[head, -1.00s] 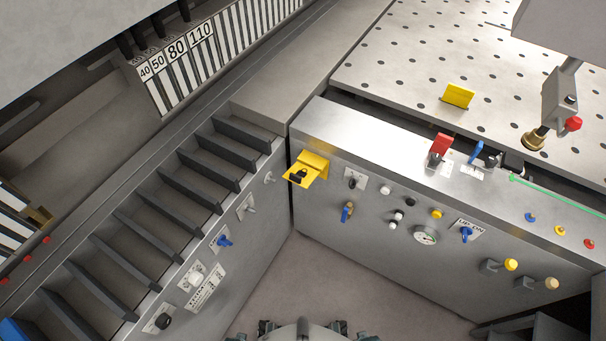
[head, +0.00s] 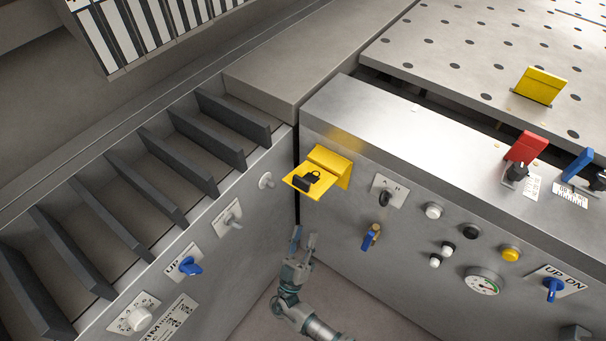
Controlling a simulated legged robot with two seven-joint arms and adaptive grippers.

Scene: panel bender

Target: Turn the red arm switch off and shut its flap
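The red flap (head: 527,147) stands raised and tilted on top of the steel control console at the right. A black switch knob (head: 516,172) sits just in front of it, with a small white label beside it. Which way the knob is set is too small to tell. My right gripper (head: 304,240) is low in front of the console, below the yellow bracket and well to the left of the red flap. Its two fingers point up and stand apart, with nothing between them. My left gripper is not in view.
A blue flap (head: 578,165) with another black knob stands right of the red one. Knobs and a gauge (head: 484,282) cover the front panel. A perforated table (head: 470,60) lies behind.

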